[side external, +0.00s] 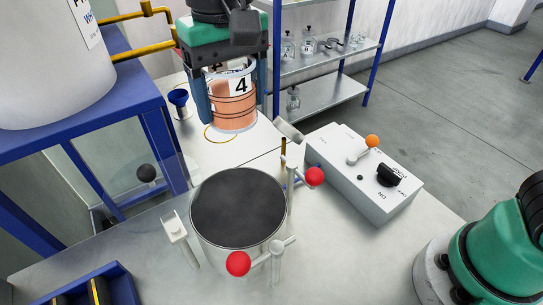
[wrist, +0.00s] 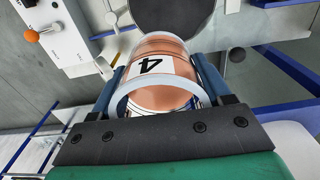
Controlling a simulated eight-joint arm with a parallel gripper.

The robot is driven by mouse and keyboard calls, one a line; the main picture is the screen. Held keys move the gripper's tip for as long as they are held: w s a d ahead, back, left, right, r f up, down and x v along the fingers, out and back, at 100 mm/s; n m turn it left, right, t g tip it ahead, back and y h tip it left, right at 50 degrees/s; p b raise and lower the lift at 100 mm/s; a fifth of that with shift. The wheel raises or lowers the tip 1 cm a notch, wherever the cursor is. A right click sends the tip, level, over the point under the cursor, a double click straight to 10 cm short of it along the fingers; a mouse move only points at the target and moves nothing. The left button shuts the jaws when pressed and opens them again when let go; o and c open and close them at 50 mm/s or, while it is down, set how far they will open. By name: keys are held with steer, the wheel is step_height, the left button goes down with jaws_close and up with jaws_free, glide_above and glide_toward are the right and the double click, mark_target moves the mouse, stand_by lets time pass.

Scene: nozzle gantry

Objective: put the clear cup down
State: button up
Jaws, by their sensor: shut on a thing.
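The clear cup (side external: 232,112) has a white label with a black 4, dark ring lines and orange-brown contents. My gripper (side external: 231,97) is shut on it, with one blue finger on each side of its wall. The cup is upright at the back of the white table, by a thin yellow ring (side external: 207,137) marked on the surface. Its base overlaps the ring in the picture; I cannot tell whether it touches the table. In the wrist view the cup (wrist: 160,68) lies between both fingers, its open rim towards the camera.
A round dark-topped vessel (side external: 238,208) with red-knobbed clamps stands in front. A grey control box (side external: 365,180) with an orange knob is at right. A blue funnel (side external: 179,99) stands left of the cup. A blue-posted shelf (side external: 320,95) with glassware is behind right.

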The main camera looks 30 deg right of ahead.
steer(key=w+d+f, duration=0.2)
steer(key=w+d, duration=0.3)
step_height(320, 180, down, 14)
steer(key=shift+w+d+f, duration=0.15)
steer(key=shift+f, duration=2.05)
steer(key=o, duration=1.3)
steer(key=shift+f, duration=0.15)
steer(key=shift+o, duration=0.2)
